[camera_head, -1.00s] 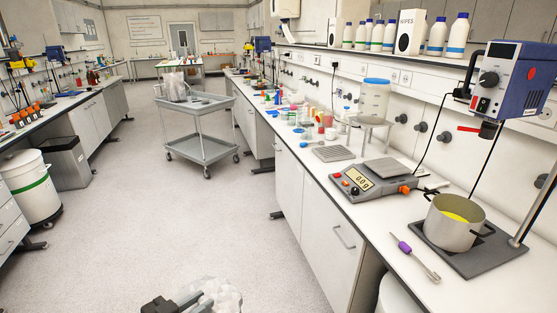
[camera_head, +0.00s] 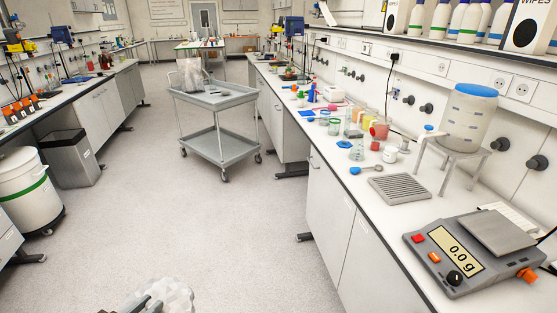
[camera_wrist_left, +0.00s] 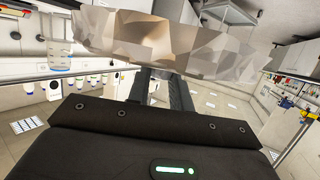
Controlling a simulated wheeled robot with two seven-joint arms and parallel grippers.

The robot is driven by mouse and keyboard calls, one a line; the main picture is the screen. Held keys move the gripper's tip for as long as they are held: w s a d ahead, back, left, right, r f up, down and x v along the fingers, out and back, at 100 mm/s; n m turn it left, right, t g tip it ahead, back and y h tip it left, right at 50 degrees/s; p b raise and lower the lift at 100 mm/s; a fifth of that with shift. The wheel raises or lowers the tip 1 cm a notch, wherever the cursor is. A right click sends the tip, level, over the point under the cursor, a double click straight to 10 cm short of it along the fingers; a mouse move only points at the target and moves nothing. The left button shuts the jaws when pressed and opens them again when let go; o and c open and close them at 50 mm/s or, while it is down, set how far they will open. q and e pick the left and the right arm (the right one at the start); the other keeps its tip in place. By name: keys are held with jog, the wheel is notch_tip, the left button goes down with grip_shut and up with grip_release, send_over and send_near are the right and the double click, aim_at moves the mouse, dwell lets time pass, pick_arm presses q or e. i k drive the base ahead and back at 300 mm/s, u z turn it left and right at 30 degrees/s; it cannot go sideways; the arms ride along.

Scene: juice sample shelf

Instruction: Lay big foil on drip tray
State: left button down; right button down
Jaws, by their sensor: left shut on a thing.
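The big foil (camera_head: 172,297) is a crumpled, faceted silvery sheet at the bottom edge of the head view, partly cut off. In the left wrist view the foil (camera_wrist_left: 160,42) spans the top of the picture. My left gripper (camera_head: 145,305) is shut on it, over the floor and clear of the bench; its two dark fingers (camera_wrist_left: 163,85) meet the foil's lower edge in the wrist view. The drip tray (camera_head: 400,189) is a flat grey ribbed plate on the right bench, with bare ribs showing. My right gripper is not in view.
A blue-lidded container (camera_head: 468,118) stands on a raised stand behind the drip tray. A balance (camera_head: 470,262) reading 0.0 g is nearer. Jars and a blue spoon (camera_head: 365,169) lie beyond the tray. A grey cart (camera_head: 215,95) stands in the aisle; the floor before it is clear.

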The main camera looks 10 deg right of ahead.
aim_at(395, 187)
jog(key=z, duration=0.45)
jog(key=i, duration=0.95)
jog(key=z, duration=1.35)
jog(key=i, duration=0.5)
jog(key=z, duration=0.45)
